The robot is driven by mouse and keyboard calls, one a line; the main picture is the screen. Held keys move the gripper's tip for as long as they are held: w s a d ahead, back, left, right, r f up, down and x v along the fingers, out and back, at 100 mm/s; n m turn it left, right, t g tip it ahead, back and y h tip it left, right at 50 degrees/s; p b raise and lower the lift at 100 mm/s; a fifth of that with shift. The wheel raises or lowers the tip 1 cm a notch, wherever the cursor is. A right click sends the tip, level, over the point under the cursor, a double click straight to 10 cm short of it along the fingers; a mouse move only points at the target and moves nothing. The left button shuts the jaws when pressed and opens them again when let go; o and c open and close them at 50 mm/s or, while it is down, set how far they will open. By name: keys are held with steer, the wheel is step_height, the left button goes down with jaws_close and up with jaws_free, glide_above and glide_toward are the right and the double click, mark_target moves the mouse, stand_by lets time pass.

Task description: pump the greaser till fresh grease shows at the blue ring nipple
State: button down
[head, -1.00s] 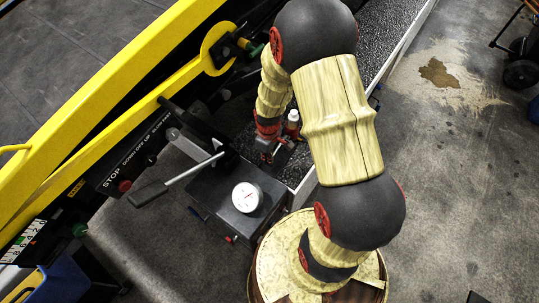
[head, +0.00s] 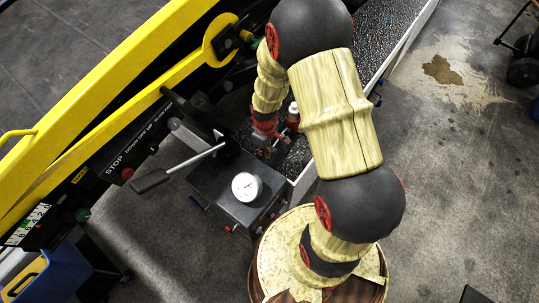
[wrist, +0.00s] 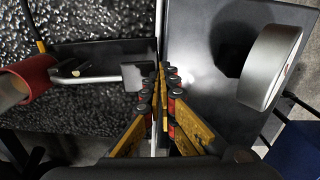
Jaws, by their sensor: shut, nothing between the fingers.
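The greaser appears to be the dark box (head: 232,190) with a white round dial gauge (head: 246,186) on top. A pale metal lever (head: 197,157) with a black grip (head: 150,181) slants out to its left. My gripper (wrist: 162,72) is shut and empty, its fingertips together by the box's edge. In the wrist view, the gauge (wrist: 268,66) is to its right and a small dark block (wrist: 133,76) on a metal rod is close on its left. In the head view, my arm partly hides the gripper. I cannot make out the blue ring nipple or any grease at it.
A yellow beam (head: 90,115) runs along the left, with a black control panel (head: 125,160) reading STOP. A bed of dark granules (head: 385,45) lies behind my arm. A blue bin (head: 62,275) stands lower left. Open concrete floor with a brown stain (head: 442,70) is at right.

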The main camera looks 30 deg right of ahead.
steer(key=s+a+r, duration=0.1)
steer(key=a+r, duration=0.2)
steer(key=r, duration=0.6)
steer(key=shift+s+r+p, duration=0.15)
steer(key=shift+s+p, duration=0.05)
steer(key=shift+p, duration=0.1)
stand_by(0.5)
steer(key=s+a+r+m+t+b, duration=0.2)
steer(key=s+r+b, duration=0.3)
steer(key=r, duration=0.5)
steer(key=s+a+r+m+t+b, duration=0.3)
steer(key=s+r, duration=0.4)
steer(key=r, duration=0.3)
steer(key=shift+a+r+t+b, duration=0.15)
steer(key=shift+a+t+b, duration=0.15)
steer(key=shift+a+b, duration=0.55)
steer(key=shift+d, duration=0.2)
